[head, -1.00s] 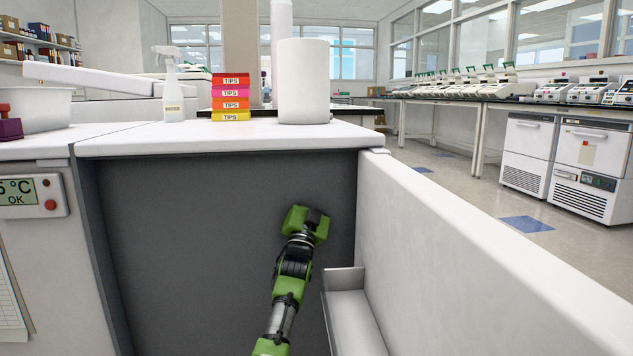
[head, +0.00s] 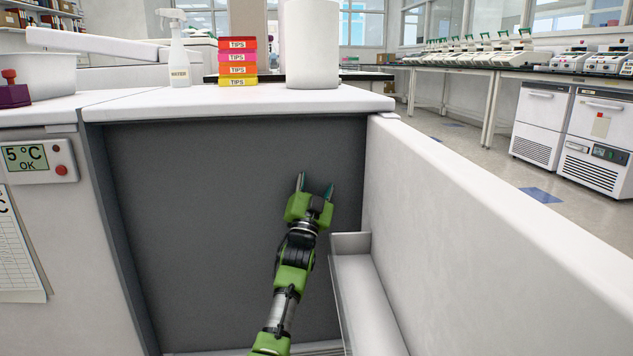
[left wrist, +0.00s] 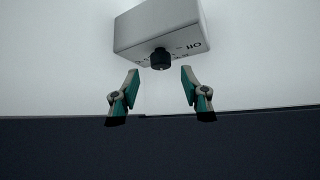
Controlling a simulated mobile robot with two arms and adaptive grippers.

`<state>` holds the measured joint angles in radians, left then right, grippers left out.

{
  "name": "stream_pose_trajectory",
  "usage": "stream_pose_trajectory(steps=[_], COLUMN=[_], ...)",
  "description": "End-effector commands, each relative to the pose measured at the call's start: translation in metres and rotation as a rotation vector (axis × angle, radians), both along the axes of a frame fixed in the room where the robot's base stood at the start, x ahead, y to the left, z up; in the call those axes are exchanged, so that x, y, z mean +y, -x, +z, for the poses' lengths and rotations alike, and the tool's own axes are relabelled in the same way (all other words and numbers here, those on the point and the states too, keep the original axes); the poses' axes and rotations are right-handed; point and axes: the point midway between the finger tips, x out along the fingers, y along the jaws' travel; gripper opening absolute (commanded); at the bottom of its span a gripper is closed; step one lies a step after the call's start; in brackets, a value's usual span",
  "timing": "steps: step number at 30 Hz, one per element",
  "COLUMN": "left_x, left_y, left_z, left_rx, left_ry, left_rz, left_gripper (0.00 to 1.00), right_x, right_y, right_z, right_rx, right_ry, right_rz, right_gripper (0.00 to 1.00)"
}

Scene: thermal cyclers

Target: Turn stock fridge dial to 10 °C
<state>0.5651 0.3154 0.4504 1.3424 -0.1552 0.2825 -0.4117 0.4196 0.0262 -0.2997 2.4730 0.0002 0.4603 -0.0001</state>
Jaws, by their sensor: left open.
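A light box (left wrist: 160,30) with a black dial (left wrist: 160,59) and upside-down markings shows in the left wrist view. The dial's setting is too small to read. My left gripper (left wrist: 159,82) is open and empty, with its fingers on either side just below the dial and apart from it. In the head view my left gripper (head: 314,183) points up in front of a dark grey panel (head: 190,220). I cannot make out the dial box in the head view. A display (head: 26,158) at the left reads 5 °C and OK. My right gripper is not in view.
A white counter (head: 150,105) lies above the dark panel, with stacked tips boxes (head: 238,61), a spray bottle (head: 178,52) and a white cylinder (head: 310,45) on it. A long white wall or door (head: 480,200) with a shelf (head: 362,300) bounds the right side.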

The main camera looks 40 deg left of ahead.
Motion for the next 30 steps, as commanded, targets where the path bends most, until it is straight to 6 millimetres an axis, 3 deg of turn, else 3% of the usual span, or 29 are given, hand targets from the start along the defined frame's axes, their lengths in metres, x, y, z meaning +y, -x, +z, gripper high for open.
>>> stream_pose_trajectory(steps=[6, 12, 30], left_x=[-0.016, -0.023, -0.023], left_y=[0.029, 0.042, 0.044], left_z=[-0.028, -0.040, -0.041], left_rx=[0.002, 0.000, 0.000], left_ry=[0.001, 0.001, 0.001], left_rz=[-0.001, -0.001, -0.001], left_gripper=[0.41, 0.41, 0.41], right_x=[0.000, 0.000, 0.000], right_y=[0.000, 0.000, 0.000], right_z=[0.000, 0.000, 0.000], right_rx=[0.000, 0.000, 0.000], right_ry=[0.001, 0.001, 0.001], right_rz=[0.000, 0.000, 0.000], right_gripper=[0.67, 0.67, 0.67])
